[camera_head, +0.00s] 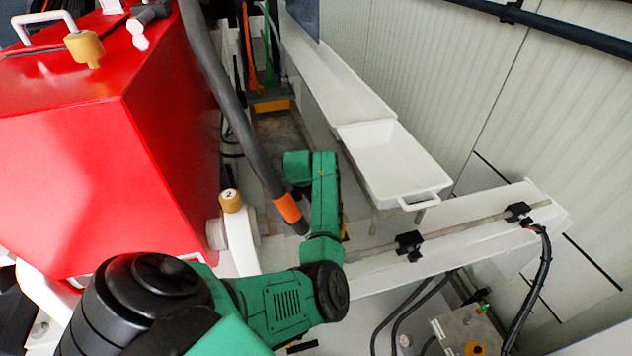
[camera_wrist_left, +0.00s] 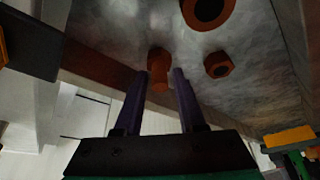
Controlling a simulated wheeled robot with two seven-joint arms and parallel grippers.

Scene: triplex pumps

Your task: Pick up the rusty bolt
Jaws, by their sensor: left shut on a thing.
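The rusty bolt (camera_wrist_left: 158,65) is an orange-brown piece in the left wrist view, against a grey metal surface (camera_wrist_left: 120,35). My left gripper (camera_wrist_left: 160,80) has its two purple fingers on either side of the bolt, shut on it. Whether the bolt is clear of the metal surface I cannot tell. In the head view my green left arm reaches in from the lower left, and its links hide the gripper and the bolt. My right gripper is in neither view.
A hex nut (camera_wrist_left: 218,65) and a larger rusty ring (camera_wrist_left: 208,10) sit close to the right of the bolt. In the head view a red machine housing (camera_head: 70,130) fills the left, a grey hose (camera_head: 225,90) runs beside my arm, and a white tray (camera_head: 395,165) stands right.

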